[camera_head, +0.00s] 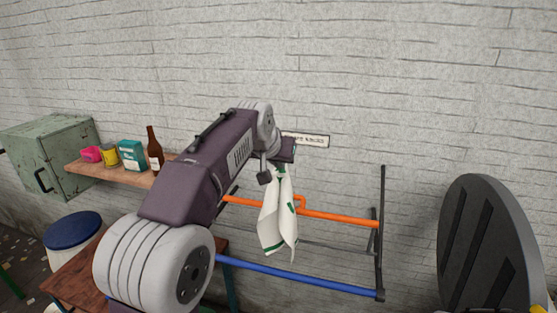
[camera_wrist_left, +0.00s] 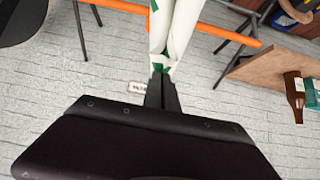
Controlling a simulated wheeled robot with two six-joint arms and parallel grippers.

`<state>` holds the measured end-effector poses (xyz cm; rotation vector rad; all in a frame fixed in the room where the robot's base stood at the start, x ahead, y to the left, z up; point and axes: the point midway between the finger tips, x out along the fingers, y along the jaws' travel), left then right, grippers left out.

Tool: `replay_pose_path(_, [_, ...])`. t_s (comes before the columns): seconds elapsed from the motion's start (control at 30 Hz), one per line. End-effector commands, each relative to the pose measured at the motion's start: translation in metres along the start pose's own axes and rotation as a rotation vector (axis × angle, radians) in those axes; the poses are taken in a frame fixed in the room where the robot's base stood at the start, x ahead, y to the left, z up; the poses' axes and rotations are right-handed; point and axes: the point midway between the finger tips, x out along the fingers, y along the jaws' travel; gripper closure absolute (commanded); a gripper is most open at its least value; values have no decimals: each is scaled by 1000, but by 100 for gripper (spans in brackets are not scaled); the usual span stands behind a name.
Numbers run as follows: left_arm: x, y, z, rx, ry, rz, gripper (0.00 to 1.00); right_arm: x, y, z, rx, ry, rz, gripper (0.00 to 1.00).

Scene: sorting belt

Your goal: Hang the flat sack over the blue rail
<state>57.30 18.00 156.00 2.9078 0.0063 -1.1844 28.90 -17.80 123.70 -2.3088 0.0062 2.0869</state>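The flat sack (camera_head: 278,222) is white cloth with green marks. It hangs limp from my left gripper (camera_head: 279,160), in front of the orange rail, with its lower end a little above the blue rail (camera_head: 290,274) in the picture. Whether it touches the orange rail I cannot tell. The blue rail is the lower front bar of the rack. In the left wrist view the sack (camera_wrist_left: 177,35) runs up from the left gripper's fingertips (camera_wrist_left: 162,88), which are shut on its gathered end. My right gripper is not in view.
The orange rail (camera_head: 345,218) is the rack's upper bar, beside a dark upright post (camera_head: 381,240). A wooden shelf (camera_head: 140,177) holds a brown bottle (camera_head: 154,150) and a teal box (camera_head: 132,156). A large dark disc (camera_head: 490,245) stands at right.

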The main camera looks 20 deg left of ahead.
Motion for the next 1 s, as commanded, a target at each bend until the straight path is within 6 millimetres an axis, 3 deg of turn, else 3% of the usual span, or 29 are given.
replay_pose_path(0.03, [12, 0, 12, 0, 1, 0, 100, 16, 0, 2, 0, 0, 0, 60])
replay_pose_path(0.6, [79, 0, 82, 0, 0, 0, 100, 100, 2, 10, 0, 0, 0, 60])
replay_pose_path(0.8, [93, 0, 96, 0, 1, 0, 100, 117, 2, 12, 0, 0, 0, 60])
replay_pose_path(1.0, [96, 0, 99, 0, 1, 0, 100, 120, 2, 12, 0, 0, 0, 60])
